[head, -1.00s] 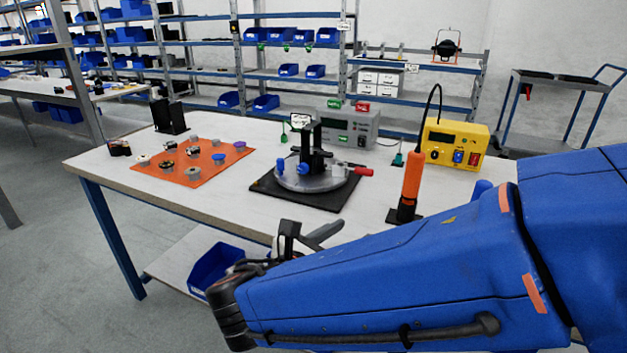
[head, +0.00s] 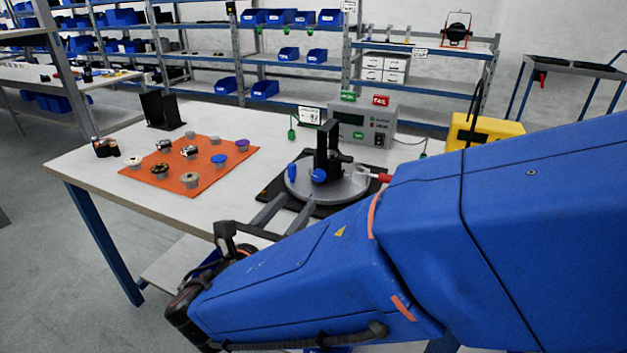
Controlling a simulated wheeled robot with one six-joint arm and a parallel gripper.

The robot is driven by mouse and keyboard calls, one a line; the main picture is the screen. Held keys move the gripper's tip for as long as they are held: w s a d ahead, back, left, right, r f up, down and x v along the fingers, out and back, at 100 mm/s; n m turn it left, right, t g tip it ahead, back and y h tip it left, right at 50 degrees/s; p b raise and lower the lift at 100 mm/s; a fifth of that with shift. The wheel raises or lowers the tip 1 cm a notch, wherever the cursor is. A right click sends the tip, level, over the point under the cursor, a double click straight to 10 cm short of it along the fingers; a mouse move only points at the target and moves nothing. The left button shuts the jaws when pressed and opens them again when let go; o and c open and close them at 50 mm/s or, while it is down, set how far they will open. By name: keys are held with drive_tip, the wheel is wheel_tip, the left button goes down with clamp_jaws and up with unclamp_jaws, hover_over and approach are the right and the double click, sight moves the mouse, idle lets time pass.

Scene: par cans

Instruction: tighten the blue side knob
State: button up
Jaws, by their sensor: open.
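A round grey fixture (head: 345,192) on a black base plate stands on the table, with a black upright bracket (head: 327,145) on it. A round blue knob (head: 319,175) sits low on the near side of the bracket. A smaller upright blue piece (head: 292,173) stands at the fixture's left edge; I cannot tell for certain which is the side knob. A red handle (head: 384,178) sticks out to the right. My gripper (head: 299,201) is open and empty, its two grey fingers pointing toward the fixture from its near left. My arm hides the fixture's near right part.
An orange mat (head: 173,181) with several small knob-like parts lies to the left. A black holder (head: 162,110) stands behind it. A grey tester box (head: 362,127) and a yellow box (head: 484,130) stand behind the fixture. The table between mat and fixture is clear.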

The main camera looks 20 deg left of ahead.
sight(318, 176)
drive_tip(key=w, duration=0.7)
drive_tip(key=w+d, duration=0.1)
drive_tip(key=w, duration=0.3)
drive_tip(key=c, duration=1.1)
